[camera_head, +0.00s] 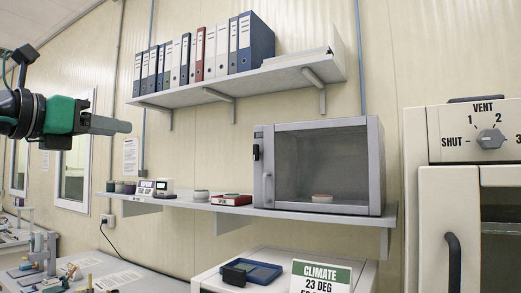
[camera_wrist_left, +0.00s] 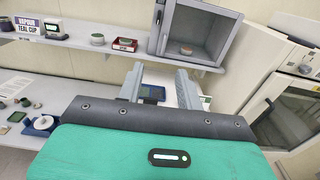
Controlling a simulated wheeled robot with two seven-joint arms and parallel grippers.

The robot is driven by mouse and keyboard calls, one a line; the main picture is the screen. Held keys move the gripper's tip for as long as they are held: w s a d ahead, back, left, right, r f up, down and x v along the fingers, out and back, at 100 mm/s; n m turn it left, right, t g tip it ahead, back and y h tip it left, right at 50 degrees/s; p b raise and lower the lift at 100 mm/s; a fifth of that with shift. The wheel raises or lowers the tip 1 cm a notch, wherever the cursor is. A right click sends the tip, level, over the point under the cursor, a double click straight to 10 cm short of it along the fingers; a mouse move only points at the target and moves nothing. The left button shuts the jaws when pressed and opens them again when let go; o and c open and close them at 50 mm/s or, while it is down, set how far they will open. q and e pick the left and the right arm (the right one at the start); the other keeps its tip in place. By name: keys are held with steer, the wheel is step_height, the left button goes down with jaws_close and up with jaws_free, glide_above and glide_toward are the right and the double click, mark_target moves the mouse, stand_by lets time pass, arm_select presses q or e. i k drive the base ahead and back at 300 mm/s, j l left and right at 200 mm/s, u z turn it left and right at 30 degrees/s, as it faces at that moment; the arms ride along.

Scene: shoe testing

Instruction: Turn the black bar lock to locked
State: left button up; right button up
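The black bar lock (camera_head: 256,152) sits at the upper left of the front of a grey glass-fronted cabinet (camera_head: 376,165), above its door handle (camera_head: 267,188). The lock's bar looks upright. A small dark part that looks like the lock also shows in the left wrist view (camera_wrist_left: 159,16) at the cabinet's left edge. The cabinet door looks closed. My left gripper (camera_head: 127,126) is in the air at the left, well apart from the lock. In the left wrist view its two fingers (camera_wrist_left: 160,85) are spread with nothing held between them. My right gripper is not in view.
The cabinet stands on a wall shelf (camera_head: 245,210) with a red tray (camera_head: 231,199) and small devices. A binder shelf (camera_head: 190,95) hangs above. Below are a blue tray (camera_head: 262,270) and a climate sign (camera_head: 320,275). A vent oven (camera_head: 440,190) stands at the right.

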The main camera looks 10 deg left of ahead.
mark_target(256, 152)
steer(key=i+l, duration=0.2)
steer(key=i, duration=0.15)
steer(key=i+l, duration=0.15)
steer(key=i, duration=0.2)
steer(key=i+l, duration=0.2)
steer(key=i, duration=0.15)
